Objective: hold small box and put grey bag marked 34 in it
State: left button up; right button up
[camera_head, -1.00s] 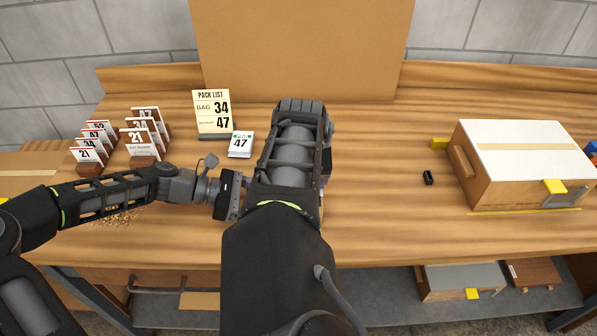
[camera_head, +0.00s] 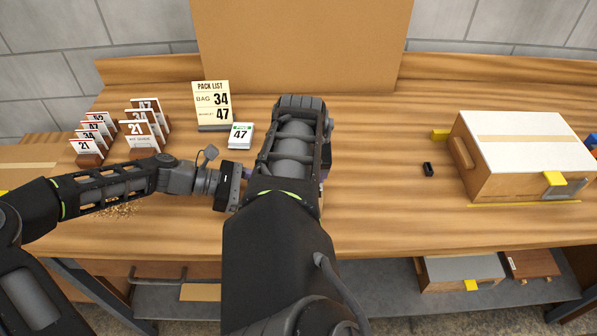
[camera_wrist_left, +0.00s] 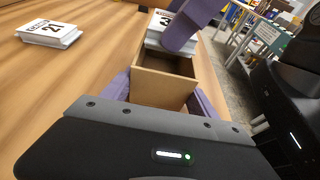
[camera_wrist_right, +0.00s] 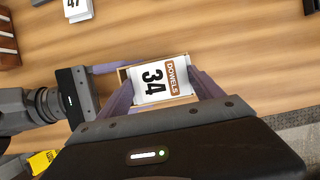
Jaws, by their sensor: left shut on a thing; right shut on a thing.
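The small box (camera_wrist_left: 160,90) is an open-topped brown wooden box. My left gripper (camera_wrist_left: 163,94) is shut on it, purple fingers on both sides. My right gripper (camera_wrist_right: 165,88) is shut on the bag marked 34 (camera_wrist_right: 163,80), which has a white face and a brown DOWELS strip. In the right wrist view the bag lies within the box's rim outline; in the left wrist view the bag (camera_wrist_left: 158,24) shows at the box's far end. How deep it sits cannot be told. In the head view my right arm hides box and bag; my left gripper (camera_head: 240,181) reaches in beside it.
A pack list sign (camera_head: 212,104) reads bag 34. A white pack marked 47 (camera_head: 240,135) lies by it. Racks of numbered cards (camera_head: 146,127) stand left. A large wooden case (camera_head: 525,155) and a small black item (camera_head: 428,169) are right. The table between is clear.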

jog(key=shift+f, duration=0.5)
jog(key=o, duration=1.5)
jog(key=shift+r, duration=0.1)
notch_tip(320, 180, up, 10)
jog(key=shift+f, duration=0.15)
pick_arm(q)
jog(key=o, duration=1.1)
jog(key=shift+o, duration=0.3)
